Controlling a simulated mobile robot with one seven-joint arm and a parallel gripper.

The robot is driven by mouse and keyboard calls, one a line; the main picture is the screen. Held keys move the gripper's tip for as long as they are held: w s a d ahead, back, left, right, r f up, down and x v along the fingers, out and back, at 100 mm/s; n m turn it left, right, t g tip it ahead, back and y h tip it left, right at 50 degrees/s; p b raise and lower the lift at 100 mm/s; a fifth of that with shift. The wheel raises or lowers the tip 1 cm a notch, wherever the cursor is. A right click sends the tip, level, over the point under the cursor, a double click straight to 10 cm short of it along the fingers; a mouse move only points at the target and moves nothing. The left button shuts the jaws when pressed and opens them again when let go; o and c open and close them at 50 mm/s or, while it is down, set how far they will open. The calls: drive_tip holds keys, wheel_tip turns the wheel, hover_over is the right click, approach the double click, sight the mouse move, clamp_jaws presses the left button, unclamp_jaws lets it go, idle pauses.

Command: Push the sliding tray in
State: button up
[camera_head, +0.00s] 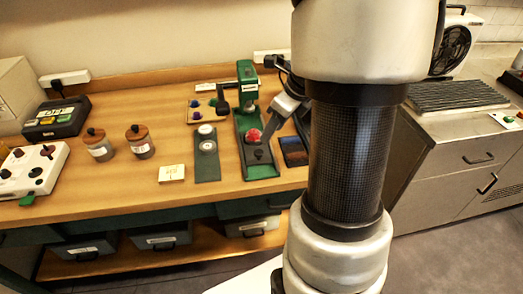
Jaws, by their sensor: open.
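A green press (247,82) stands near the back of the wooden table. A narrow sliding tray (262,171) in a green frame runs from under the press toward the table's front edge, and it appears drawn out. A red rounded piece (253,136) and a small black knob (259,155) are on the tray. My gripper (268,132) is small in this view, just right of the red piece and above the tray; its jaws are open and I see nothing held. Whether it touches anything cannot be told. My arm hides the area to the right.
A grey plate with two round discs (208,146) lies left of the tray. A dark flat panel (294,150) is close on its right. Two wooden-lidded jars (140,141), a small card (171,173) and a white knob box (35,170) are further left.

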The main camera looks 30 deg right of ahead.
sight(259, 152)
drive_tip(key=b+x, duration=0.2)
drive_tip(key=x, duration=0.8)
drive_tip(key=shift+w+f, duration=0.15)
drive_tip(key=shift+f, duration=0.1)
clamp_jaws()
